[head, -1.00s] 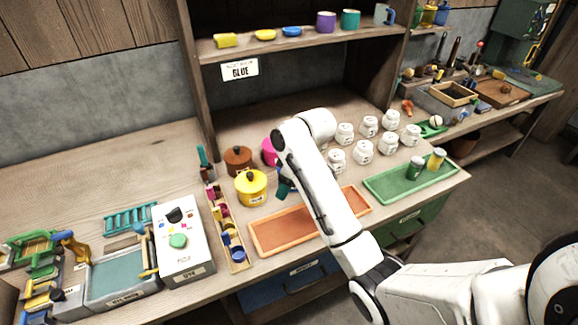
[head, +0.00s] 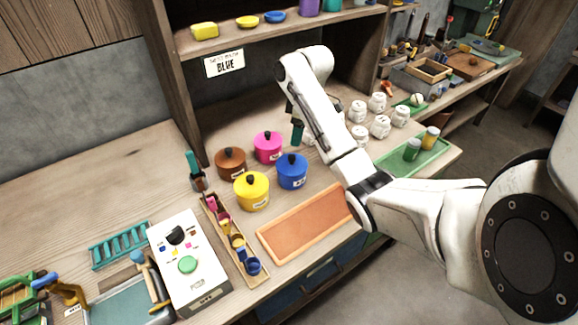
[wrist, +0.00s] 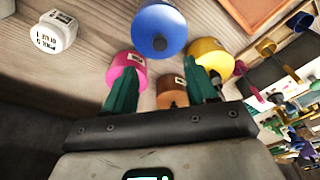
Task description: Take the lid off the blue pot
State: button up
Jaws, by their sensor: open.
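The blue pot (head: 292,174) stands on the bench with its blue lid on and a dark knob on top. It also shows in the wrist view (wrist: 160,30), ahead of the fingertips. My gripper (head: 297,133) appears just above and behind the blue pot in the head view, its teal fingers partly hidden by my arm. In the wrist view my gripper (wrist: 160,80) is open, with nothing held between its two teal fingers. The gripper is apart from the blue pot.
A yellow pot (head: 251,192), pink pot (head: 268,147) and brown pot (head: 231,163) crowd beside the blue one. White jars (head: 380,127) stand to the right. An orange tray (head: 305,222) lies empty in front. A shelf (head: 260,38) hangs above.

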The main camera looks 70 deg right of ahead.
aim_at(292, 156)
jog(key=f, duration=0.2)
jog(key=f+b, duration=0.1)
jog(key=shift+w+a+f, duration=0.1)
jog(key=shift+w+f, duration=0.25)
jog(key=shift+f, duration=0.05)
jog(key=shift+w+f+p, duration=0.2)
jog(key=shift+f+p, duration=0.1)
jog(key=shift+f, duration=1.05)
jog(key=shift+w+f+p, duration=0.2)
jog(key=shift+f+p, duration=0.1)
jog(key=shift+f, duration=1)
grip_shut()
